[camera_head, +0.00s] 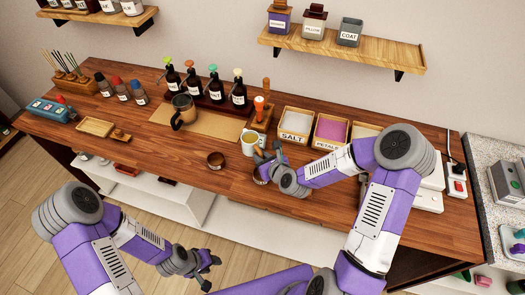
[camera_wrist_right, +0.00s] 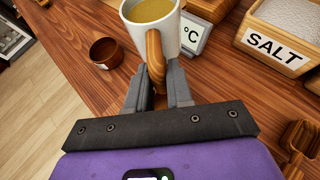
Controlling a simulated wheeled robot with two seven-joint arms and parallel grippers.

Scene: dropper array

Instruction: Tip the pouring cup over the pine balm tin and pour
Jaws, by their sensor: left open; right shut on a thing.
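The pouring cup (camera_head: 249,147) is white with a wooden handle (camera_wrist_right: 155,55) and holds yellow liquid. My right gripper (camera_wrist_right: 157,88) is shut on the handle. The cup (camera_wrist_right: 155,32) looks about upright; how far it is above the table I cannot tell. A small open brown tin (camera_head: 215,159) stands on the table left of the cup, and it also shows in the right wrist view (camera_wrist_right: 105,53), apart from the cup. No label is readable on either tin. My left gripper (camera_head: 208,271) is open and empty in front of the table.
A small °C display (camera_wrist_right: 194,35) stands just behind the cup. A salt box (camera_head: 295,124) and a petals box (camera_head: 330,130) are to the right. A dark mug (camera_head: 184,112) and pump bottles (camera_head: 215,88) stand behind. The table front left of the brown tin is clear.

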